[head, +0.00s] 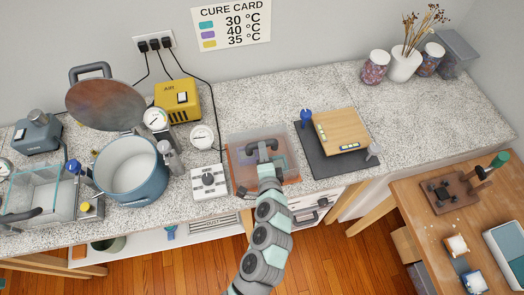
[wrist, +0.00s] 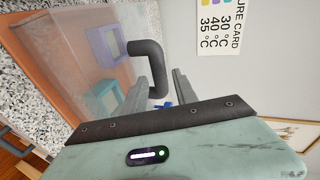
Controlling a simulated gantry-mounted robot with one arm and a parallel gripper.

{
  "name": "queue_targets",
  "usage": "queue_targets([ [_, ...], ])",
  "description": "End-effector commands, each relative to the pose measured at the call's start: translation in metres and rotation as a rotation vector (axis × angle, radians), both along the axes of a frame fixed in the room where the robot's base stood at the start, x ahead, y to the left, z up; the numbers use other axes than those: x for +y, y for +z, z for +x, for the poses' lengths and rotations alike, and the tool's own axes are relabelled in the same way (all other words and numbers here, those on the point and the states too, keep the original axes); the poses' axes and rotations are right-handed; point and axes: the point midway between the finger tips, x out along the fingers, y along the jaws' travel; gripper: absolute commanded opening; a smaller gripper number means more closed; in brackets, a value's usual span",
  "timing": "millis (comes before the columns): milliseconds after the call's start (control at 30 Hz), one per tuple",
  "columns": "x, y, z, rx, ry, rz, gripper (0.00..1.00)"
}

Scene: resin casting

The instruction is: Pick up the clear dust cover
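The clear dust cover (head: 285,141) is a see-through box with a dark bar handle (head: 262,147) on top. It stands over an orange tray on the bench. A purple mould (wrist: 99,42) and a teal mould (wrist: 104,97) show through it in the wrist view. My gripper (head: 267,167) is at the handle, above the near part of the cover. In the wrist view, my gripper (wrist: 161,80) has its two fingers apart, with the lower end of the handle (wrist: 146,50) showing between them. I cannot tell whether either finger touches it.
A white control box (head: 210,183) and a blue pot (head: 130,168) stand left of the cover. A dark mat (head: 318,165) with a wooden board (head: 342,128) lies close on the right. The bench beyond the board is mostly clear.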

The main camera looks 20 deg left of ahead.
Motion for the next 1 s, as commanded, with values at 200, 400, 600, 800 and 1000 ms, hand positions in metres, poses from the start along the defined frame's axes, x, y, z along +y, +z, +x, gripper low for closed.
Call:
queue_targets([
  [200, 0.005, -0.002, 0.01, -0.004, -0.001, -0.002, 0.35],
  [400, 0.016, -0.011, 0.029, -0.002, 0.0, -0.004, 0.35],
  [600, 0.025, -0.018, 0.045, -0.003, -0.001, -0.001, 0.35],
  [800, 0.025, -0.019, 0.046, -0.004, -0.003, -0.002, 0.35],
  [1000, 0.025, -0.019, 0.046, -0.003, -0.002, -0.001, 0.2],
])
